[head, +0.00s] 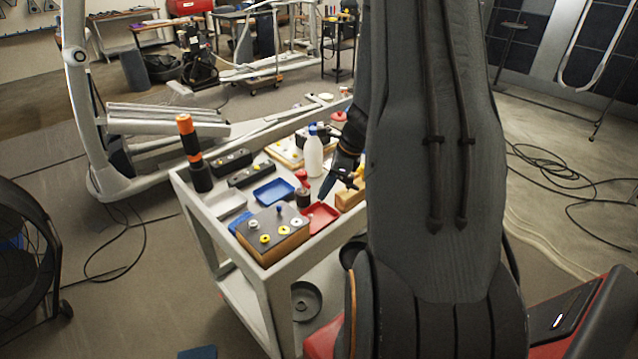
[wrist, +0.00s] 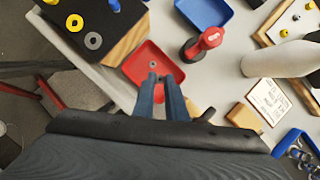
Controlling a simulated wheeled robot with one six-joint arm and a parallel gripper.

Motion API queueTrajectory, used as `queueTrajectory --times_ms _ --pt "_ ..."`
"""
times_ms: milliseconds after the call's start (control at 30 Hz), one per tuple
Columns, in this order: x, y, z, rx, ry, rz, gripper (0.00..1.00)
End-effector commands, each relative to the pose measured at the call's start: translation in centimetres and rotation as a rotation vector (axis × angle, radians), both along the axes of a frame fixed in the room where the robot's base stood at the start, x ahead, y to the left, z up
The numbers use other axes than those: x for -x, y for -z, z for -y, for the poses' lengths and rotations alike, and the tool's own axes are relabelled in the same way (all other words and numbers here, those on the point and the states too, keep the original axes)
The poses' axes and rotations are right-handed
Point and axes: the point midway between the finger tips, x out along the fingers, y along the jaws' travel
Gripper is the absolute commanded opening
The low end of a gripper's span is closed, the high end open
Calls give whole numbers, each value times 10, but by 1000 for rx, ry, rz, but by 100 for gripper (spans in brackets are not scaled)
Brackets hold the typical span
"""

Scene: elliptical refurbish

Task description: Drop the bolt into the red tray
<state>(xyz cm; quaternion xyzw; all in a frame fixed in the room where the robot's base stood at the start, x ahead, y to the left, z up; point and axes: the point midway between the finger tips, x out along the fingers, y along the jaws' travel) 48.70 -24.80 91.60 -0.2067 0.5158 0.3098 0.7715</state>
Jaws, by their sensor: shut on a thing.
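The red tray (head: 321,217) lies on the cart top. In the wrist view the red tray (wrist: 140,61) is just beyond my fingertips, and its bare floor shows. My gripper (head: 323,194) is above the tray in the head view, with its blue fingers pointing down. In the wrist view my gripper (wrist: 162,78) reaches over the tray's near part, its fingers close together. It is shut on the bolt, of which only a small dark bit (wrist: 153,77) shows between the tips. The rest of the bolt is hidden by the fingers.
A wooden block with a dark top and washers (head: 273,237) stands left of the red tray. A blue tray (head: 273,191), a red-capped dark bottle (wrist: 191,50) and a white bottle (head: 313,156) are close by. The cart's edge (wrist: 108,84) runs near the tray.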

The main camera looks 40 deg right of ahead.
Motion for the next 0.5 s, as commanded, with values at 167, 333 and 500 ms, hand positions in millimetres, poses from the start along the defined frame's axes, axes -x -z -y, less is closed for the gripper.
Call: queueTrajectory --times_ms 167,333,500 --pt "0 11 1 0 3 0 0" --pt "-1 28 1 1 2 -1 0" --pt "-1 46 0 0 1 0 0"
